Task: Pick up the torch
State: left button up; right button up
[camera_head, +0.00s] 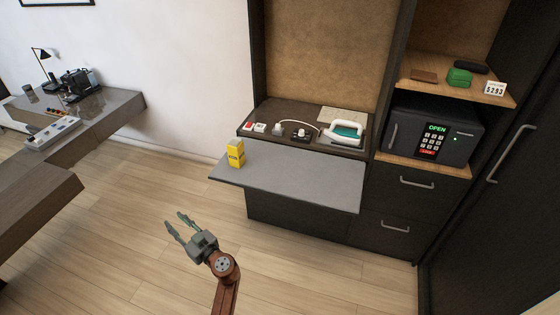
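I cannot make out a torch for certain. A dark, elongated object (471,67) lies at the back of the upper right shelf; it may be the torch, but it is too small to tell. A small yellow item (236,153) stands upright on the grey pull-out board (300,182), near its left end. My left gripper (176,219) is open and empty over the wooden floor, left of and nearer than the board, apart from everything. My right gripper is not in view.
The shelf (502,98) also holds a green item (459,77), a brown wallet-like item (424,76) and a price sign (495,88). An iron (343,133) stands behind the board. A desk (110,108) is at left; floor between is clear.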

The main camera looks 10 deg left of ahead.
aim_at(236, 147)
jog(key=z, duration=1.3)
jog(key=i, duration=1.25)
jog(key=u, duration=0.55)
jog(key=i, duration=0.75)
jog(key=u, duration=1)
jog(key=i, duration=0.35)
jog(key=u, duration=0.3)
